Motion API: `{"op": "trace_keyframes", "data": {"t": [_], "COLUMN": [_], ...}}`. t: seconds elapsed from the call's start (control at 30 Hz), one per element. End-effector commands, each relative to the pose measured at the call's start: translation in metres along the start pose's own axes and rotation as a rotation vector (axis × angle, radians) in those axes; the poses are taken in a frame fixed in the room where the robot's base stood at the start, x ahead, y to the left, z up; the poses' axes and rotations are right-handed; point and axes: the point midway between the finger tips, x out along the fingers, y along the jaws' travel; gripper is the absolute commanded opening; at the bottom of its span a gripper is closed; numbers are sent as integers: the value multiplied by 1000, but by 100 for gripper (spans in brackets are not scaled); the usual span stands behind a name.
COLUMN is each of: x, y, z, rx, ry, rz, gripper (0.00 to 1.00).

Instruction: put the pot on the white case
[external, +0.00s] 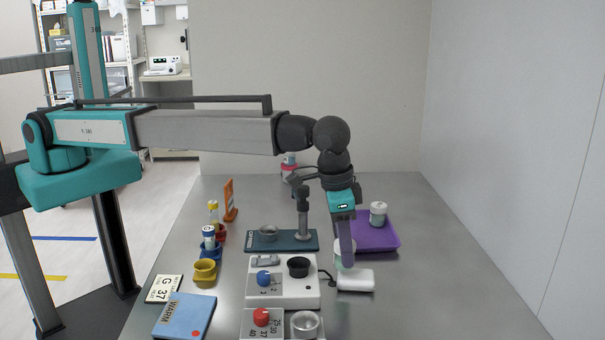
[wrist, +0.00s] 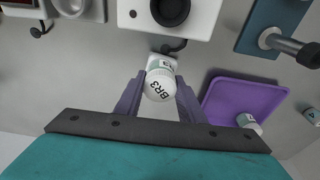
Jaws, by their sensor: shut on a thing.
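The pot (wrist: 160,88) has a white lid marked BR3 and a pale body with a green band. In the wrist view it sits between the two purple fingers of my gripper (wrist: 158,95), which is shut on it. In the external view my gripper (external: 346,262) points down and its finger hides much of the pot. The white case (external: 356,281) lies flat on the table right below the gripper. In the wrist view the case is mostly hidden behind the pot. I cannot tell whether the pot touches the case.
A white device with a black cup (external: 298,267) stands just left of the case, its cable close by. A purple tray (external: 386,244) with another white-lidded pot (external: 378,212) lies behind right. A dark blue stand base (external: 290,245) is behind left. The table's right side is clear.

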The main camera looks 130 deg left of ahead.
Motion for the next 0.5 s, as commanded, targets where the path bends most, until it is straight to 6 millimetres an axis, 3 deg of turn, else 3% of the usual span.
{"op": "trace_keyframes", "data": {"t": [0.2,0.5], "x": [17,19], "y": [0,0], "z": [3,3], "rx": [0,0], "ry": [0,1], "rz": [0,1], "gripper": [13,13]}}
